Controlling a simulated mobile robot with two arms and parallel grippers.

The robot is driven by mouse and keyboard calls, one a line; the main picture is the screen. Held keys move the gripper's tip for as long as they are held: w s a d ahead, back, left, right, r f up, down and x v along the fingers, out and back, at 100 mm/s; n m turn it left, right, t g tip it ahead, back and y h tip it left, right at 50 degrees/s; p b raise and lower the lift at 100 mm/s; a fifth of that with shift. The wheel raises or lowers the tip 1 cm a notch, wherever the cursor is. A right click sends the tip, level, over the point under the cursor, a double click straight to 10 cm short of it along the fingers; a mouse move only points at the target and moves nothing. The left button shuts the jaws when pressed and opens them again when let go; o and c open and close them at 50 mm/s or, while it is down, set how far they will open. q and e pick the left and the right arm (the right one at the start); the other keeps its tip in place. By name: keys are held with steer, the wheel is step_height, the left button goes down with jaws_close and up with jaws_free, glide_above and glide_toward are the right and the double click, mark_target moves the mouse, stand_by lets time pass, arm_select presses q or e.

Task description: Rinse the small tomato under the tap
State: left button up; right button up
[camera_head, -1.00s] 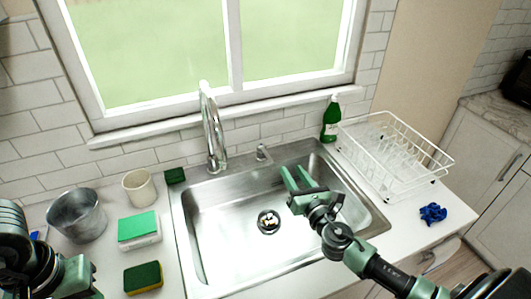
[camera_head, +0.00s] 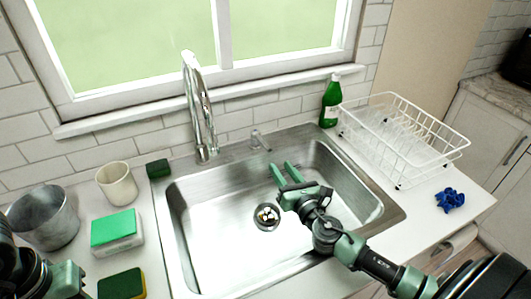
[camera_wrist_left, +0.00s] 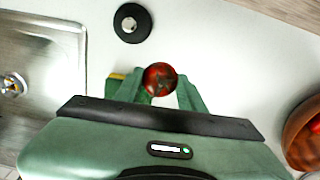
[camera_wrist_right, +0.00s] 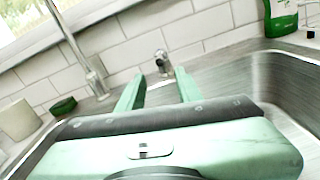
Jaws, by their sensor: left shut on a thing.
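The small tomato (camera_wrist_left: 160,77), red with a dark stem end, sits between the fingers of my left gripper (camera_wrist_left: 158,88) in the left wrist view. That gripper is shut on it, above the white counter beside the sink. In the head view only part of my left gripper (camera_head: 66,280) shows at the lower left, and the tomato is hidden there. The tap (camera_head: 199,105) rises behind the sink (camera_head: 205,235); no water stream is visible. My right gripper (camera_head: 282,170) is open and empty over the sink, its fingers also showing in the right wrist view (camera_wrist_right: 160,88).
Left of the sink are a metal pot (camera_head: 45,218), a cup (camera_head: 117,184) and sponges (camera_head: 122,284). A green bottle (camera_head: 330,102), dish rack (camera_head: 400,140) and blue cloth (camera_head: 450,200) are on the right. A brown bowl (camera_wrist_left: 292,140) shows in the left wrist view.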

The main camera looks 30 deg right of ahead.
mark_target(266, 144)
steer(key=w, duration=0.8)
steer(key=w+d, duration=0.1)
steer(key=w, duration=0.3)
steer(key=shift+p, duration=0.4)
steer(key=shift+s, duration=0.1)
jaws_close()
stand_by(0.6)
